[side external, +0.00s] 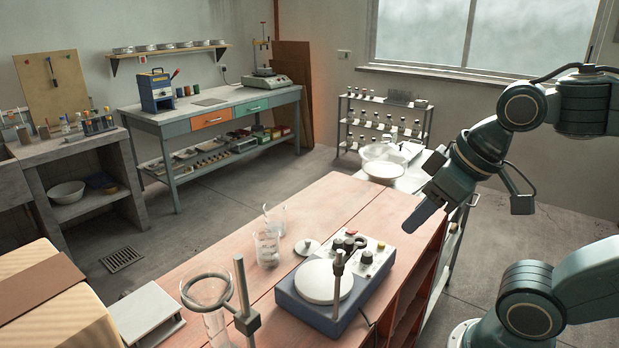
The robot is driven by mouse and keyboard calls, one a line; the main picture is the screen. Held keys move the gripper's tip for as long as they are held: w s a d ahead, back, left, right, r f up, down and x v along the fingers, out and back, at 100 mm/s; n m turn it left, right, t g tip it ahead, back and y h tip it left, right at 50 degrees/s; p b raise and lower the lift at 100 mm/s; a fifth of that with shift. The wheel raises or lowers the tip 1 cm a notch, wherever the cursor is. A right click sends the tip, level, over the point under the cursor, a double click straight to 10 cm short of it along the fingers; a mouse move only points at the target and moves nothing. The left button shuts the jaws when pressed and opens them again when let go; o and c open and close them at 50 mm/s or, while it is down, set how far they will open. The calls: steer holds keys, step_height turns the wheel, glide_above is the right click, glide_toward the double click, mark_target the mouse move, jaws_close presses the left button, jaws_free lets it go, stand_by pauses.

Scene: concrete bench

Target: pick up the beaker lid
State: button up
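The beaker lid (307,246) is a small pale disc with a raised knob. It lies flat on the reddish wooden bench top, just behind the stirrer and to the right of a glass beaker (267,247). My gripper (428,188) is in the air to the right of the lid, beyond the stirrer and well apart from it. Its two fingers show spread apart, pointing left and down, with nothing seen between them.
A blue hotplate stirrer (303,308) with a white round plate and upright rod stands close in front of the lid. Another beaker (275,217) holding a rod stands behind. Bare wood (335,205) lies behind the lid.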

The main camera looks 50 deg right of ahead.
steer(key=shift+w, duration=0.1)
steer(key=m+g+y, duration=0.2)
steer(key=m+y, duration=0.1)
steer(key=m, duration=2.4)
glide_above(308, 240)
steer(key=s+d, duration=0.1)
steer(key=s, duration=0.1)
steer(key=shift+w+d+f, duration=0.1)
steer(key=shift+f, duration=4.3)
steer(key=shift+w+d+f, duration=0.1)
steer(key=shift+f, duration=4.3)
steer(key=shift+s+x, duration=0.1)
steer(key=shift+x, duration=1.2)
steer(key=shift+s+x, duration=0.15)
steer(key=shift+x, duration=1.1)
steer(key=shift+f, duration=0.1)
